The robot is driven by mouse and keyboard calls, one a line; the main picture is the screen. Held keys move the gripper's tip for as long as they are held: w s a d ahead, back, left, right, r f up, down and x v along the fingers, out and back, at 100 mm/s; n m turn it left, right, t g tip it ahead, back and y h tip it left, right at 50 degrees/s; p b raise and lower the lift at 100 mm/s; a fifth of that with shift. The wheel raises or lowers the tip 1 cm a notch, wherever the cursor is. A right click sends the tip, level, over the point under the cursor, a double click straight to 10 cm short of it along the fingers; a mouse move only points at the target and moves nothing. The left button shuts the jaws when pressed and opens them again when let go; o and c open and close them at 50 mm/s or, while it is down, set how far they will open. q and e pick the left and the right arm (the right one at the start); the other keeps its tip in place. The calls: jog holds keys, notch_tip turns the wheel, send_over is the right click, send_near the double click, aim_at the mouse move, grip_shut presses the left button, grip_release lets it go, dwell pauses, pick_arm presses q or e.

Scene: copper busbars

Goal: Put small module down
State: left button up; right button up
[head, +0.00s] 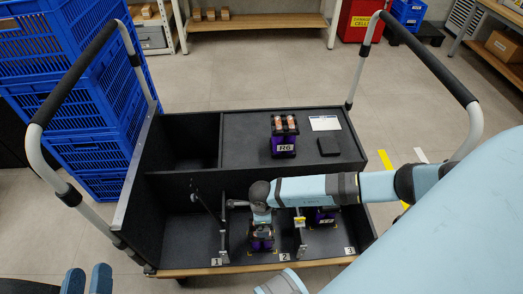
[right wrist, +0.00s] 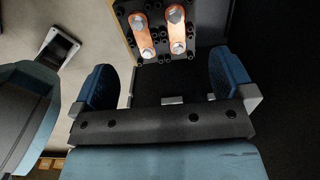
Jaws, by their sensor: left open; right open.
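A small purple-and-black module (head: 260,238) stands on the cart floor in the bay by label 2. Its top, with two copper busbars (right wrist: 148,32), shows in the right wrist view. My right gripper (right wrist: 165,85) is open, its blue fingers wide apart, with the module's top ahead of them and a gap between. In the head view my right wrist hides part of this module. My left gripper (head: 87,280) is open and empty at the bottom left, outside the cart. A second purple module (head: 324,217) is in the bay by label 3, partly hidden by my right arm.
A module marked R6 (head: 284,142) stands on the cart's raised deck (head: 245,130), near a white card (head: 324,123) and a black block (head: 329,146). Thin metal dividers (head: 222,243) separate the bays. The bay by label 1 looks empty. Blue crates (head: 85,110) are stacked left.

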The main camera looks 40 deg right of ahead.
pick_arm(q)
jog(key=shift+s+a+f+g+y+p, duration=0.15)
jog(key=shift+a+f+g+y, duration=0.1)
jog(key=shift+f, duration=0.35)
jog(key=shift+a+f+g+y+p, duration=0.15)
jog(key=shift+a+f+g+p, duration=0.05)
jog(key=shift+f, duration=0.4)
jog(key=shift+s+a+f+g+y+p, duration=0.15)
jog(key=shift+a+f+g+y, duration=0.1)
jog(key=shift+f, duration=0.35)
pick_arm(e)
jog(key=shift+r, duration=1.05)
pick_arm(q)
jog(key=shift+w, duration=0.1)
